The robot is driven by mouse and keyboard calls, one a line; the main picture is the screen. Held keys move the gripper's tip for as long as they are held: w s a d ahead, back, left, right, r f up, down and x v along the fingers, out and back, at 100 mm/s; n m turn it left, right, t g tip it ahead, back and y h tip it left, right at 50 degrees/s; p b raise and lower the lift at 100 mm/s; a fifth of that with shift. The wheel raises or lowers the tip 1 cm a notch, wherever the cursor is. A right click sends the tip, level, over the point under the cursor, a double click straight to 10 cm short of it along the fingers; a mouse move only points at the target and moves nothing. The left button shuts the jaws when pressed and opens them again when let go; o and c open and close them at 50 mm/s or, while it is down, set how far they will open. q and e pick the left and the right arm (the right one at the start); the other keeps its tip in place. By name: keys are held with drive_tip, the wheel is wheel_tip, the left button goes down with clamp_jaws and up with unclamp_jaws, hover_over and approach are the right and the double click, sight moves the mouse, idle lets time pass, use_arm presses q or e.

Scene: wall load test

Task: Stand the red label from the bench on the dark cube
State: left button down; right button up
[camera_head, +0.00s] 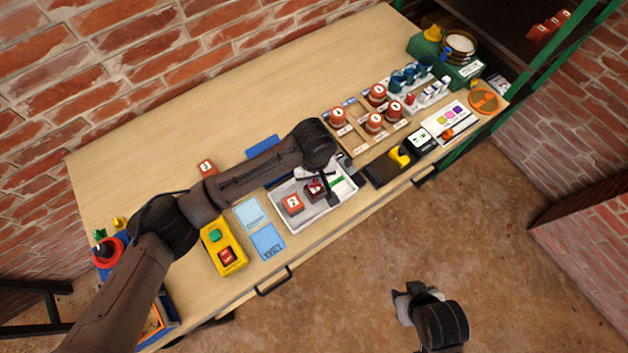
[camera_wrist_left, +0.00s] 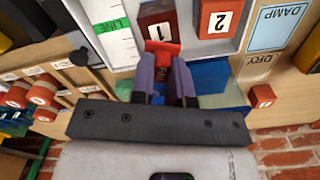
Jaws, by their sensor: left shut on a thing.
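My left gripper (camera_head: 328,178) reaches over the white tray (camera_head: 338,207) on the bench. In the left wrist view its two purple-grey fingers (camera_wrist_left: 167,80) are shut on a small red label (camera_wrist_left: 162,48). The label is right in front of a dark red cube (camera_wrist_left: 157,20) in the tray; I cannot tell whether they touch. The dark cube also shows in the head view (camera_head: 314,188), partly covered by the gripper. My right gripper (camera_head: 407,300) hangs over the floor in front of the bench, away from everything; its fingers are unclear.
An orange-red cube marked 2 (camera_head: 292,205) sits in the tray's left part. Blue cards (camera_head: 268,242) and a yellow button box (camera_head: 224,247) lie to the left. Red-capped weights (camera_head: 375,122) stand to the right. The bench's back middle (camera_head: 250,90) is clear.

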sight(314, 182)
use_arm(q)
wheel_tip(314, 182, down, 4)
drive_tip(key=shift+f+b, duration=0.1)
drive_tip(key=shift+b, duration=0.35)
drive_tip(key=c, duration=1.1)
unclamp_jaws()
wheel_tip(314, 182, up, 12)
drive_tip(key=shift+r+p, duration=0.15)
drive_tip(key=shift+p, duration=1)
